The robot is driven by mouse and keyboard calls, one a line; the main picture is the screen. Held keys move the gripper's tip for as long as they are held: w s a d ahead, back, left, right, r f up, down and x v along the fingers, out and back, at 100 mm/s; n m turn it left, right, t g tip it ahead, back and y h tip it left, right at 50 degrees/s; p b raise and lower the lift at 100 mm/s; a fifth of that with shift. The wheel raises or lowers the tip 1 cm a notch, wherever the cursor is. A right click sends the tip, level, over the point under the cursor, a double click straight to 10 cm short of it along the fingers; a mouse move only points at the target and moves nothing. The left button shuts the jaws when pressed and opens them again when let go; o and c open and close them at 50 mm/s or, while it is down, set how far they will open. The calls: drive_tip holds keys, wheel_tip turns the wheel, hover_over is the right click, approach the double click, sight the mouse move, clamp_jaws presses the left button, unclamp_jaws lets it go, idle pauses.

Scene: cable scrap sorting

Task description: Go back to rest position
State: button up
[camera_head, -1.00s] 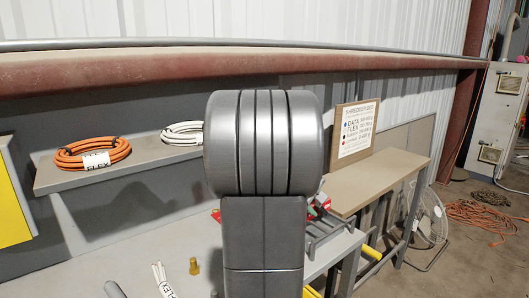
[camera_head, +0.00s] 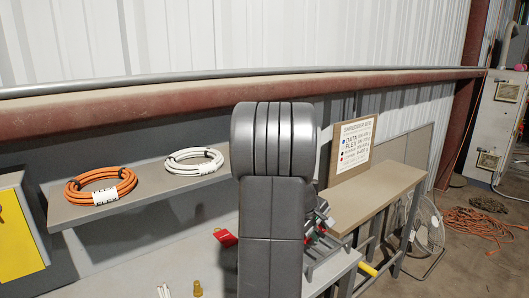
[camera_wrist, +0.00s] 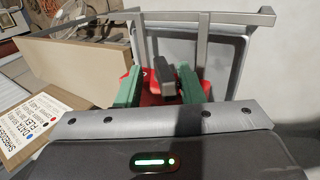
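My gripper (camera_wrist: 160,90) shows in the wrist view with two green fingers apart, one on each side. A dark grey block (camera_wrist: 167,78) shows between them, nearer the right finger; I see no grip on it. Red parts lie just behind the fingers. In the head view my arm stands upright in the middle and hides most of the gripper.
An orange cable coil (camera_head: 78,194) and a white coil (camera_head: 192,169) lie on the shelf. A red tag (camera_head: 225,237), a brass piece (camera_head: 197,288) and white cable ends (camera_head: 163,291) are on the bench. A sign board (camera_head: 352,145) stands on the side table (camera_head: 375,200). A yellow-fronted cabinet (camera_head: 18,235) is at left.

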drive_tip(key=shift+r+p, duration=0.3)
drive_tip(key=shift+p, duration=0.55)
